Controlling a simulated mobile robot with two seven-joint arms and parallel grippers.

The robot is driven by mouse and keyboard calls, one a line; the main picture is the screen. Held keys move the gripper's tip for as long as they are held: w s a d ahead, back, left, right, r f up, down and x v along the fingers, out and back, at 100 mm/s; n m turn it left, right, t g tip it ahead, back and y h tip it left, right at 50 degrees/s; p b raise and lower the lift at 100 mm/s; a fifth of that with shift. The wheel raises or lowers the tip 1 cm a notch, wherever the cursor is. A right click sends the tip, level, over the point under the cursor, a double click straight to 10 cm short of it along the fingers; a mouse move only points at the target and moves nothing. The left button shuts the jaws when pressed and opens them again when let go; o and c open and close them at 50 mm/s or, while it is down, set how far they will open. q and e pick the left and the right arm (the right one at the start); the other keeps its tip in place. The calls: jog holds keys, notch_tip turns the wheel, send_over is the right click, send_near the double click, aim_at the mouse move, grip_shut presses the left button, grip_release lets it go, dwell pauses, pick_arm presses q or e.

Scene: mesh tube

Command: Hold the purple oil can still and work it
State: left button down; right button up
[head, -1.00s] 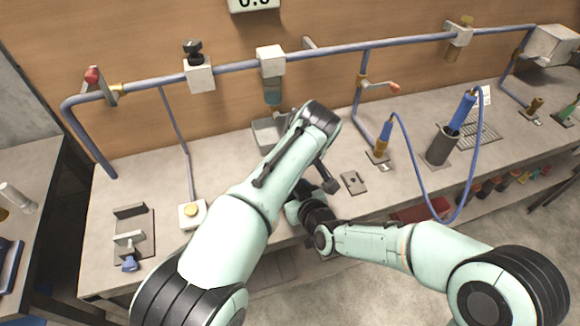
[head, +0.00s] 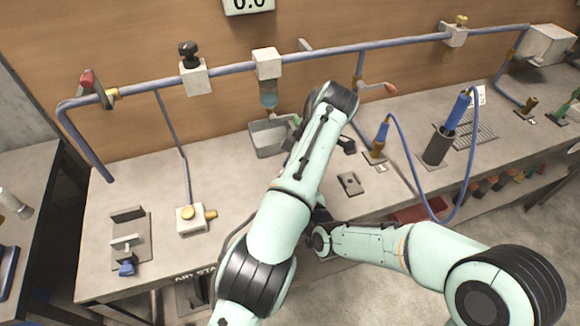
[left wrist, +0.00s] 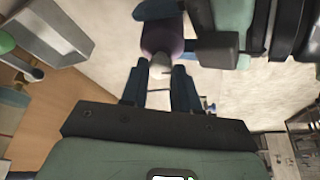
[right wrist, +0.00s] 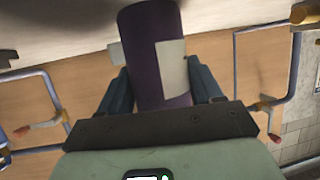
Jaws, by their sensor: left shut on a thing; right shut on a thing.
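The purple oil can (right wrist: 150,50), with a pale label on its side, is between the fingers of my right gripper (right wrist: 160,82), which is shut on its body. In the left wrist view the can (left wrist: 163,37) shows a pale top piece (left wrist: 160,63). My left gripper (left wrist: 158,80) is at this top end with its fingers on either side of the pale piece, shut on it. The exact contact is hard to see.
A grey metal tray (head: 268,139) stands at the back of the bench beneath a sight glass (head: 268,96). A blue pipe (head: 330,52) with valves runs along the wall. A small plate (head: 349,184) lies right of my left arm.

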pick_arm(q)
jog(key=shift+w+n, duration=0.1)
jog(key=shift+n, duration=0.5)
jog(key=c, duration=0.8)
grip_release()
